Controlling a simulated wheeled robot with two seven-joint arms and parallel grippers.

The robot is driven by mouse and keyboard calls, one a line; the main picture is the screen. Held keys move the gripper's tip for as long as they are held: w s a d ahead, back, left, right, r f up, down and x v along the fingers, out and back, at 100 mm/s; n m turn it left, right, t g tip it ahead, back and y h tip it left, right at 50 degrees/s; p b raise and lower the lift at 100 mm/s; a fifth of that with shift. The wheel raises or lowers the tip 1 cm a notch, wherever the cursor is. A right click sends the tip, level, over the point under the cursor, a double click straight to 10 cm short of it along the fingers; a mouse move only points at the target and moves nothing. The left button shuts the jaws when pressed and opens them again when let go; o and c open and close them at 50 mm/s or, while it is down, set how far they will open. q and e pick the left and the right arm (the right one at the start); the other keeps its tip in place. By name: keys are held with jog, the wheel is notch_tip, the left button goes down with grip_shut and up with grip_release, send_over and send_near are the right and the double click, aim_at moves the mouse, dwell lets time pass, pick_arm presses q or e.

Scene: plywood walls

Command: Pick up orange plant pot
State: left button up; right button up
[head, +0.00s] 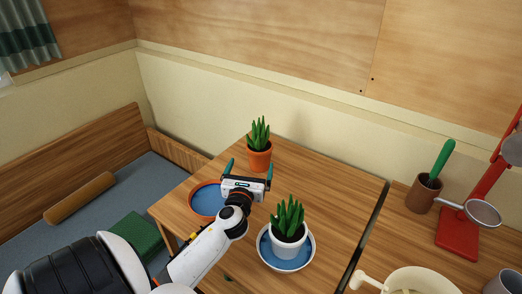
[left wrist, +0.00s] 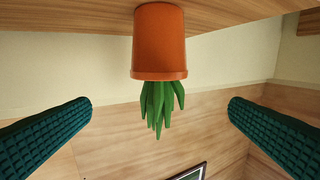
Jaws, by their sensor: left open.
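The orange plant pot (head: 259,159) holds a green succulent and stands upright at the back of the wooden table. In the left wrist view, whose picture is upside down, the orange pot (left wrist: 159,42) shows at the top centre, ahead of the fingers. My left gripper (head: 249,171) is open, its two green fingers pointing toward the pot. In the left wrist view the fingers of my left gripper (left wrist: 160,108) are wide apart with nothing between them at the tips. The pot appears still apart from both fingers. My right gripper is not in view.
A white pot with a succulent (head: 288,235) stands on a blue-and-white dish (head: 265,252) at right of my arm. An orange-rimmed blue dish (head: 193,204) lies at left. Plywood wall is behind; a brown cup (head: 421,197) and red stand (head: 458,237) are right.

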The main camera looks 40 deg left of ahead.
aim_at(256, 153)
pick_arm(q)
jog(key=x, duration=0.4)
jog(key=f+x, duration=0.1)
jog(key=x, duration=0.2)
jog(key=shift+f, duration=0.15)
jog(key=shift+f+x, duration=0.2)
jog(key=shift+x, duration=1.4)
jog(key=shift+f+x, duration=0.2)
jog(key=shift+x, duration=1.35)
jog(key=shift+c, duration=0.2)
jog(key=shift+d, duration=0.1)
jog(key=c, duration=1.2)
jog(key=shift+r, duration=0.25)
jog(key=shift+c, duration=0.3)
